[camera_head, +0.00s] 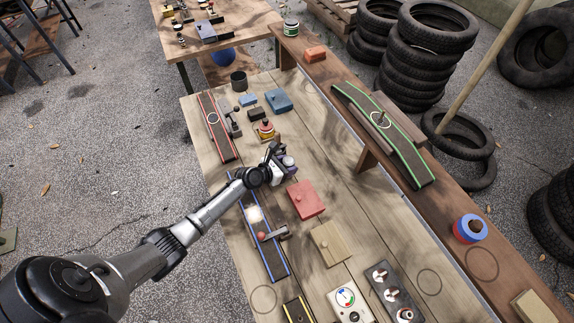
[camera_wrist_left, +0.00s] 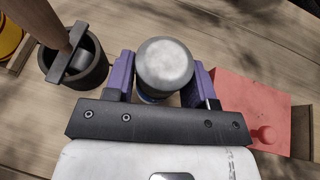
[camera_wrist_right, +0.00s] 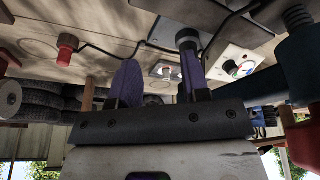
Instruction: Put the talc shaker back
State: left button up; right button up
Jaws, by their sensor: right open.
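A cylinder with a pale grey top (camera_wrist_left: 165,66), which looks like the talc shaker, sits between the purple fingers of my left gripper (camera_wrist_left: 160,82). The fingers touch it on both sides, so the gripper looks shut on it. In the head view my left gripper (camera_head: 283,163) is over the middle of the workbench, just above the red box (camera_head: 306,200).
A dark pot (camera_wrist_left: 78,68) with a wooden-handled tool is left of the gripper. A blue-edged strip (camera_head: 273,258) with a white patch lies below it. Outlined circles mark the bench (camera_head: 264,299) and shelf (camera_head: 482,264). A blue-and-red round item (camera_head: 470,228) stands on the shelf.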

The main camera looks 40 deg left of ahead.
pick_arm(q)
jog(key=o, duration=0.4)
jog(key=shift+c, duration=0.2)
jog(key=shift+r, duration=0.2)
pick_arm(e)
jog(key=shift+r, duration=0.2)
pick_arm(q)
jog(key=shift+s+r+p, duration=0.2)
jog(key=shift+s+p, duration=0.05)
jog(key=shift+p, duration=0.05)
pick_arm(e)
jog(key=shift+a+r, duration=0.1)
jog(key=shift+r, duration=0.05)
pick_arm(q)
jog(key=p+v, duration=0.3)
jog(key=v, duration=0.7)
jog(key=shift+s+a, duration=0.1)
jog(key=shift+s, duration=0.2)
jog(key=shift+s+r, duration=0.15)
jog(key=shift+s, duration=0.25)
pick_arm(e)
jog(key=shift+r, duration=1.55)
pick_arm(q)
jog(key=shift+a, duration=0.1)
